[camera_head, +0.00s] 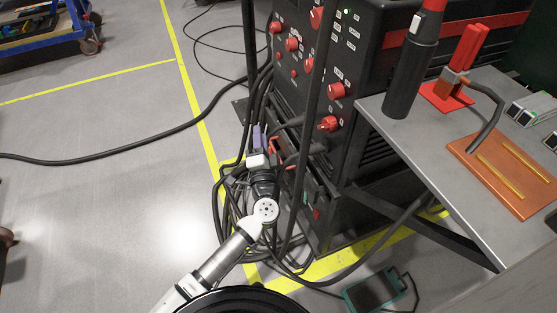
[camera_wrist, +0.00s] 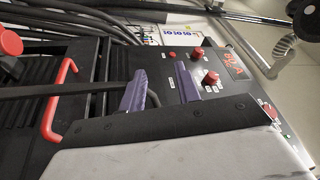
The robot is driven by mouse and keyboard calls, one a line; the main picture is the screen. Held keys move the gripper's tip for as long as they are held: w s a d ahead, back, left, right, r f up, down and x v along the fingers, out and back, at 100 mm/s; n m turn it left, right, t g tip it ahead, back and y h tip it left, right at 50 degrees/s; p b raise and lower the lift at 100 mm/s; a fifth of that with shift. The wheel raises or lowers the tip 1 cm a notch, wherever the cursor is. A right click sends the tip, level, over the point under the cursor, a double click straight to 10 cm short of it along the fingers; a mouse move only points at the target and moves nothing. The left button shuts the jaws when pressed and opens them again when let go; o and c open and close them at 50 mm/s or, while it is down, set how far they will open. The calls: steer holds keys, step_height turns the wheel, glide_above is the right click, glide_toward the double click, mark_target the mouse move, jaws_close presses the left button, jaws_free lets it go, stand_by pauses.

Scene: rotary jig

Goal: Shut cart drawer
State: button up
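The black cart (camera_head: 300,95) with red knobs stands at the centre of the head view. A red bar handle (camera_wrist: 60,100) is at the left of the wrist view, on a dark part of the cart that looks like the drawer front. How far the drawer stands out I cannot tell; my arm and cables cover much of the cart's lower front in the head view. My gripper (camera_wrist: 160,90) has two purple fingers, apart with nothing between them, to the right of the handle. It also shows in the head view (camera_head: 258,138), in front of the cart's lower front.
Black cables (camera_head: 228,185) hang and lie around the cart's front. A grey table (camera_head: 410,125) with a torch stand (camera_head: 462,75) and a copper-coloured plate (camera_head: 505,175) is at right. A teal pedal (camera_head: 373,290) lies on the floor. Open floor (camera_head: 100,200) is at left.

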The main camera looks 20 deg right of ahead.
steer(key=s+d+f+m+g+b, duration=0.1)
steer(key=s+f, duration=0.3)
steer(key=f, duration=0.4)
steer(key=s+d+f+m+g+b, duration=0.1)
steer(key=s+f, duration=0.4)
steer(key=f, duration=0.3)
steer(key=shift+h, duration=0.4)
steer(key=p+x, duration=0.1)
steer(key=x, duration=1.2)
steer(key=shift+w+d+r, duration=0.15)
steer(key=shift+w, duration=0.1)
jaws_close()
